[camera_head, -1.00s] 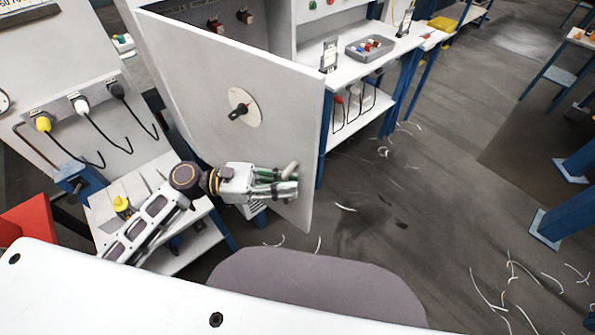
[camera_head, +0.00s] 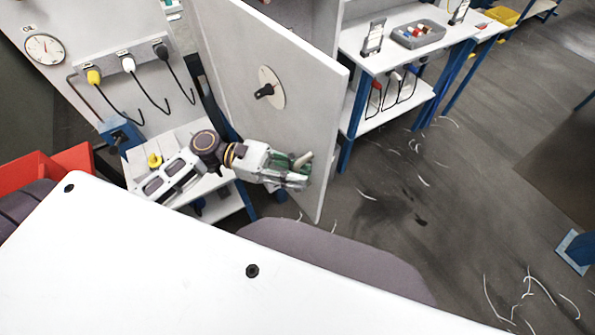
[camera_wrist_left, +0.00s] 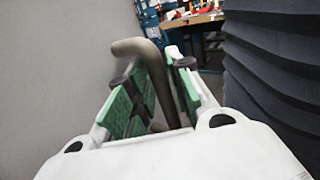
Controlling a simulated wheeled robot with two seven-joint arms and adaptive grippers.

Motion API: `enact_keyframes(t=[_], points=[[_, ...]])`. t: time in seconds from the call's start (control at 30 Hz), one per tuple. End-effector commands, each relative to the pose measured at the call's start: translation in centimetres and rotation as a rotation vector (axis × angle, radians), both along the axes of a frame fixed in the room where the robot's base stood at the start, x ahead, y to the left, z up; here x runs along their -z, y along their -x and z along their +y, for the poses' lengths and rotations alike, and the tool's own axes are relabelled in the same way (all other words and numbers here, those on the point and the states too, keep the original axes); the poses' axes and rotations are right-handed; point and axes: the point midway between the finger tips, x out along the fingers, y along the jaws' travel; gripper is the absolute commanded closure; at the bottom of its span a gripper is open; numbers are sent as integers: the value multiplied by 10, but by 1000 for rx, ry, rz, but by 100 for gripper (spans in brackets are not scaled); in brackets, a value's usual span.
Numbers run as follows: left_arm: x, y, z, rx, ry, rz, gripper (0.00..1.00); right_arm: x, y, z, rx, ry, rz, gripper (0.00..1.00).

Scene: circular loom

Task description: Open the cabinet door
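The cabinet door (camera_head: 300,100) is a large light-grey panel standing ajar in the head view, with part of the cabinet interior (camera_head: 305,15) showing behind its top edge. A round plate with a black knob (camera_head: 268,90) sits on its face. The tan bar handle (camera_head: 305,160) is near its lower right edge. My left gripper (camera_head: 294,174) is at this handle. In the left wrist view the bent handle (camera_wrist_left: 152,75) stands between the green finger pads (camera_wrist_left: 158,108), which appear to close on it from both sides. The door face (camera_wrist_left: 50,70) fills the left there. My right gripper is out of view.
A shelf with a grey tray (camera_head: 418,36) of small coloured parts stands right of the door. A panel with plugs and cables (camera_head: 128,68) and a red bin (camera_head: 40,165) are at left. My white body covers the front.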

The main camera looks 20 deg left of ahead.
Motion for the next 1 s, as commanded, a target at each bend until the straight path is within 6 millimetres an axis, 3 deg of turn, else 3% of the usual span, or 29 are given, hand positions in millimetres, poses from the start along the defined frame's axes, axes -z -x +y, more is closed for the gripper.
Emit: enact_keyframes(t=[0.17, 0.3, 0.53, 1.0], points=[[0, 0, 0, 0, 0, 0, 77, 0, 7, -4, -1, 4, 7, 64], [0, 0, 0, 0, 0, 0, 77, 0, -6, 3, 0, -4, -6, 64], [0, 0, 10, 1, 0, 2, 77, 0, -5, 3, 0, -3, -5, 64], [1, 2, 64, -1, -1, 2, 77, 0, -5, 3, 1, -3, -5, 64]])
